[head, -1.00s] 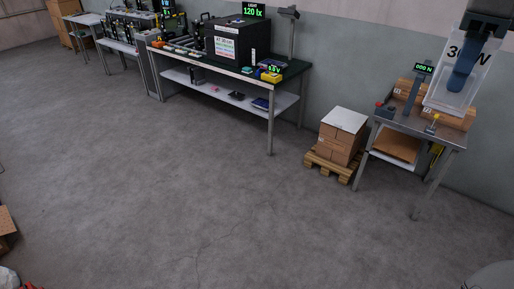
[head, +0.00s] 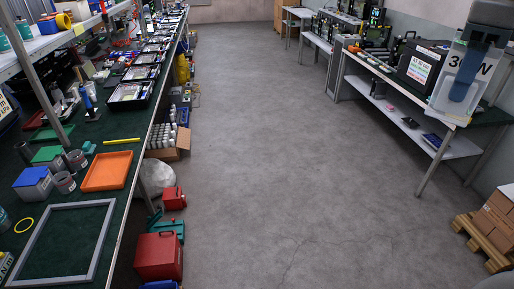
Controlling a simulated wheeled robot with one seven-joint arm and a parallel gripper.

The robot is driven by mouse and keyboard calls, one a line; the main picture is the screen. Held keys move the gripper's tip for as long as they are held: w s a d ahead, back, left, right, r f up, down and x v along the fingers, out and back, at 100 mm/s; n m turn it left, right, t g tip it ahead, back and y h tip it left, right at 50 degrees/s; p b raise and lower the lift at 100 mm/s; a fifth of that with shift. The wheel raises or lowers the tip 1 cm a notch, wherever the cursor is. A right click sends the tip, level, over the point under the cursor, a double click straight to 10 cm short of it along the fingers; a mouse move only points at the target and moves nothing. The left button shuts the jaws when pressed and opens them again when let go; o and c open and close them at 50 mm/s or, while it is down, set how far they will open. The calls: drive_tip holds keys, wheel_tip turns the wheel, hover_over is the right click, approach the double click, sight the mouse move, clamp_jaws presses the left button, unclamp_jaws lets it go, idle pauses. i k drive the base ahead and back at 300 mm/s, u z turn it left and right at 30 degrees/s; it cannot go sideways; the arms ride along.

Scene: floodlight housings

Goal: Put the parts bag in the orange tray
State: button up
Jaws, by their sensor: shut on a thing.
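The orange tray (head: 107,171) lies on the dark green bench top at the left of the head view and looks empty. My gripper (head: 482,42) is high at the right edge of the view, far from the tray. It is shut on the parts bag (head: 447,92), a clear, pale bag with large dark lettering that hangs below it. A blue finger covers part of the lettering. The bag's contents cannot be made out.
A grey frame (head: 64,242) lies in front of the tray, with lidded boxes (head: 33,183) to its left. Red boxes (head: 158,256), a white sack (head: 157,177) and a carton (head: 168,146) stand on the floor along the bench. The middle floor is clear.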

sight(111, 182)
drive_tip(key=u, duration=0.2)
drive_tip(key=i, duration=2.5)
drive_tip(key=u, duration=2.75)
drive_tip(key=i, duration=1)
drive_tip(key=z, duration=0.05)
